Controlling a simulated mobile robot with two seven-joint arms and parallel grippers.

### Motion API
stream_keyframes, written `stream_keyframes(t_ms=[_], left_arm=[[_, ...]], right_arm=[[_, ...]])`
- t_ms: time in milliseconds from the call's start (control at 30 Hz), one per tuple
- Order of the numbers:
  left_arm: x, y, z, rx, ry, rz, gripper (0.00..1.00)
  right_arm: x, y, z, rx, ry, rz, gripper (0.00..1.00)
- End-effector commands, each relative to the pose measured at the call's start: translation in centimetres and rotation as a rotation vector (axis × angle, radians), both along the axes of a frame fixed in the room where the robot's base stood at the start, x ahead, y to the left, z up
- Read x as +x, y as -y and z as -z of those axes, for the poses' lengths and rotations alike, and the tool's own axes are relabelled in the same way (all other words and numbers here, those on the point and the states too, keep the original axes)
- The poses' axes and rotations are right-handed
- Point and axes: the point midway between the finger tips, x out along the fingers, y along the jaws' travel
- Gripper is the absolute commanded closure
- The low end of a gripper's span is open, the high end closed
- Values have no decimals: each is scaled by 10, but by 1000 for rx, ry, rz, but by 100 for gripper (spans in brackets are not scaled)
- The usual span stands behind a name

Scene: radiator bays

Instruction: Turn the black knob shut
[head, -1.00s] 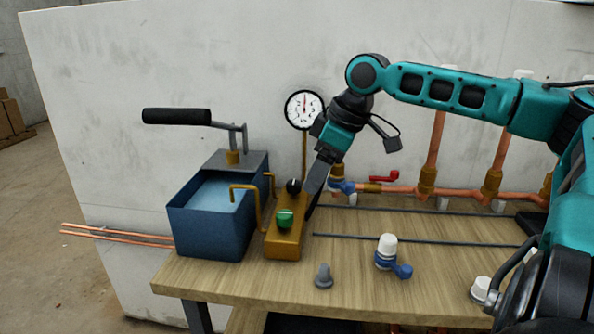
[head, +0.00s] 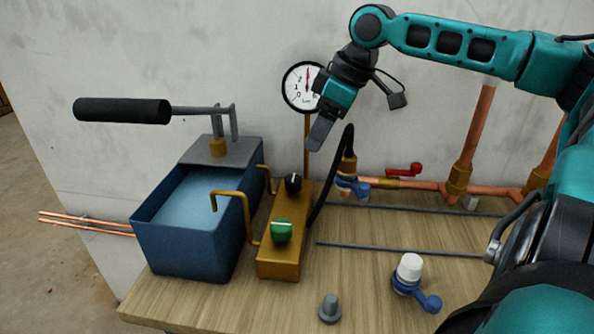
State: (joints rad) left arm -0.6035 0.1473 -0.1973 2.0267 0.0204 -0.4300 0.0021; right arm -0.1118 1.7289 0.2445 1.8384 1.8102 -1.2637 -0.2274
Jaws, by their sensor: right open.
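The black knob (head: 293,182) sits on top of the brass valve block (head: 279,258), toward its far end. It has a pale pointer line. A green knob (head: 282,231) sits nearer on the same block. My right gripper (head: 318,138) hangs above and slightly right of the black knob, clear of it. It is open and I see nothing in it; its fingers overlap from this side. My left gripper is not in view.
A blue water tank (head: 188,241) with a black-handled pump lever (head: 123,111) stands left of the block. A gauge (head: 303,86) rises behind it. A black hose, copper pipes, a red-handled valve (head: 403,169), a white-capped blue valve (head: 410,270) and a grey plug (head: 330,308) are to the right.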

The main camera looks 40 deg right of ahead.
Motion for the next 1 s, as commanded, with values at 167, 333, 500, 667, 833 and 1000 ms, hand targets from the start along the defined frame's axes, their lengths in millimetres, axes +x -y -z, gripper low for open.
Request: stream_keyframes(t_ms=[167, 333, 500, 667, 833, 1000], left_arm=[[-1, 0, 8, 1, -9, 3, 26], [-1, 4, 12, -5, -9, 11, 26], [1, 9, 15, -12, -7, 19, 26], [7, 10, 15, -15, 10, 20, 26], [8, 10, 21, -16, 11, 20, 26], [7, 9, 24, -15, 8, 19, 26]], right_arm=[[5, -2, 19, -3, -5, 0, 35], [15, -7, 45, -2, -6, 0, 35], [24, -11, 72, -4, -6, -1, 35], [33, -16, 95, -2, -6, 0, 35], [40, -19, 111, -1, -2, 0, 35], [44, -20, 117, 0, 0, 0, 35]])
